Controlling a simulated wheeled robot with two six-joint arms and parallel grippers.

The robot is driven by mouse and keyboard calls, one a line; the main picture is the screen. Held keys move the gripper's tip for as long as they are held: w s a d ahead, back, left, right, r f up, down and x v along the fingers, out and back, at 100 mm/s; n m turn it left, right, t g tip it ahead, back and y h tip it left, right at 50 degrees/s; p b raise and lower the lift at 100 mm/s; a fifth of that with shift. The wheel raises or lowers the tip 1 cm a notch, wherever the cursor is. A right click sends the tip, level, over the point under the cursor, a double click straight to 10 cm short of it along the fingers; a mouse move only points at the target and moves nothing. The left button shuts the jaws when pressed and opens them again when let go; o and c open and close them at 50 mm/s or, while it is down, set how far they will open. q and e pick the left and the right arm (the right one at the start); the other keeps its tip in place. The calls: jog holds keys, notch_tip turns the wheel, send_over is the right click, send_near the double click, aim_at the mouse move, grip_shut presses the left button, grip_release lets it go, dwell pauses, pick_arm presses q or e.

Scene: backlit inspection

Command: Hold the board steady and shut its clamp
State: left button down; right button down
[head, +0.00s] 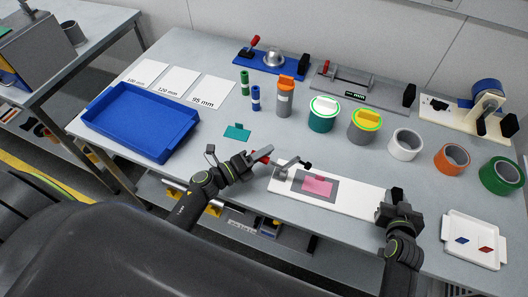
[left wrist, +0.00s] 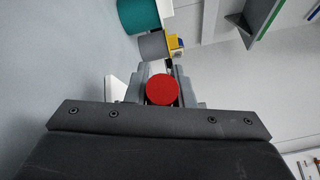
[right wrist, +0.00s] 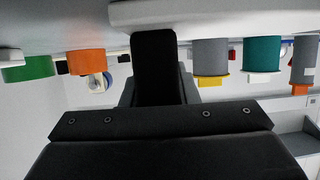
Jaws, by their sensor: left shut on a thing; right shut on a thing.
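The white board (head: 345,197) lies on the bench, with a grey piece and a pink sheet (head: 317,186) on it. Its clamp (head: 284,169) is at the board's left end; a metal arm with a black tip (head: 307,165) reaches toward the pink sheet. I cannot tell whether the tip touches it. My left gripper (head: 258,159) is shut on the clamp's red handle, whose round end (left wrist: 162,89) shows between the fingers in the left wrist view. My right gripper (head: 391,207) is shut on the board's right end, at a black block (right wrist: 153,60).
A blue tray (head: 140,122) is at the left, with a teal piece (head: 237,132) beside it. Several cylinders and rings, including a white ring (head: 405,144), stand behind the board. A white tray (head: 471,240) is right of my right gripper. The bench's front edge is close.

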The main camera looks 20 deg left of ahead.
pick_arm(q)
jog(key=shift+d+r+m, duration=0.1)
jog(key=shift+r+m, duration=0.05)
jog(key=shift+m, duration=0.15)
jog(key=shift+d+r+m+g+y, duration=0.85)
jog(key=shift+d+r+m+y, duration=0.2)
jog(key=shift+m+y, duration=0.3)
jog(key=shift+d+r+m+g+y, duration=0.9)
jog(key=shift+d+m+y, duration=0.2)
jog(key=shift+m, duration=0.45)
jog(key=shift+y, duration=0.25)
jog(key=c, duration=1.3)
grip_release()
jog(key=shift+w+a+r, duration=0.1)
jog(key=shift+o, duration=0.2)
